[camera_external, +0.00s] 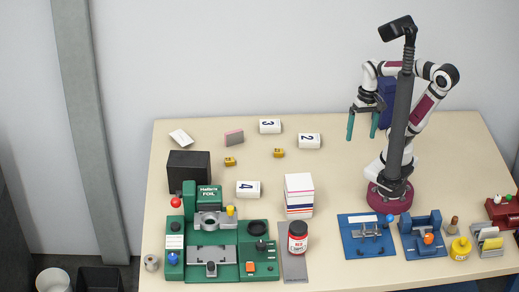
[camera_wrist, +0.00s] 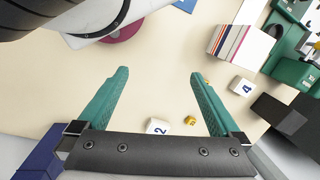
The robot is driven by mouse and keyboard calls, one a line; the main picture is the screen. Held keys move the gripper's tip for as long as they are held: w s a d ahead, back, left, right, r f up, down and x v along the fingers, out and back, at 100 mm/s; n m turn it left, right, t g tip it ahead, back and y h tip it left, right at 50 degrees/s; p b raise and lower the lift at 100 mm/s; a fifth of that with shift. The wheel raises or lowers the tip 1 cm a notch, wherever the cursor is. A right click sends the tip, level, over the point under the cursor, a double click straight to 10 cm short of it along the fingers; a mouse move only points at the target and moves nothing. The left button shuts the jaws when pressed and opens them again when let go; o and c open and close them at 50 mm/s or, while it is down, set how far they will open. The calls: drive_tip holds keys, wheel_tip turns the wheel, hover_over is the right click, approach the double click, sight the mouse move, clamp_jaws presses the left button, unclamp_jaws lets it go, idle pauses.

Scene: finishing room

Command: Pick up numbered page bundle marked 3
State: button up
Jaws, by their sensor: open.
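The page bundle marked 3 (camera_external: 270,126) is a white block lying near the back edge of the table, in the external view. I cannot make it out in the wrist view. Bundle 2 (camera_external: 309,141) lies to its right and nearer, and also shows in the wrist view (camera_wrist: 158,127). Bundle 4 (camera_external: 248,190) lies further forward, and also shows in the wrist view (camera_wrist: 241,86). My gripper (camera_external: 361,137) is open and empty, with its green fingers pointing down to the right of bundles 2 and 3. The open fingers also show in the wrist view (camera_wrist: 159,75).
A pink-grey block (camera_external: 234,138) and a white tilted piece (camera_external: 181,138) lie left of bundle 3. Two small yellow pieces, one (camera_external: 278,153) nearer bundle 3, lie in front. A book stack (camera_external: 299,196), black box (camera_external: 189,172) and green foil machine (camera_external: 209,245) stand forward.

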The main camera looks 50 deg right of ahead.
drive_tip(key=w+a+m+y, duration=0.2)
drive_tip(key=w+m+y, duration=0.15)
drive_tip(key=w, duration=0.35)
drive_tip(key=m+t+y, duration=0.4)
drive_tip(key=m+t, duration=0.6)
drive_tip(key=m, duration=0.8)
hover_over(271, 125)
drive_tip(key=s+d, duration=0.9)
drive_tip(key=s, duration=0.1)
drive_tip(key=f, duration=1.6)
drive_tip(key=shift+a+f, duration=0.2)
drive_tip(key=x, duration=1.5)
drive_tip(key=shift+w+d+f, duration=0.15)
drive_tip(key=shift+w, duration=0.1)
drive_tip(key=c, duration=1.4)
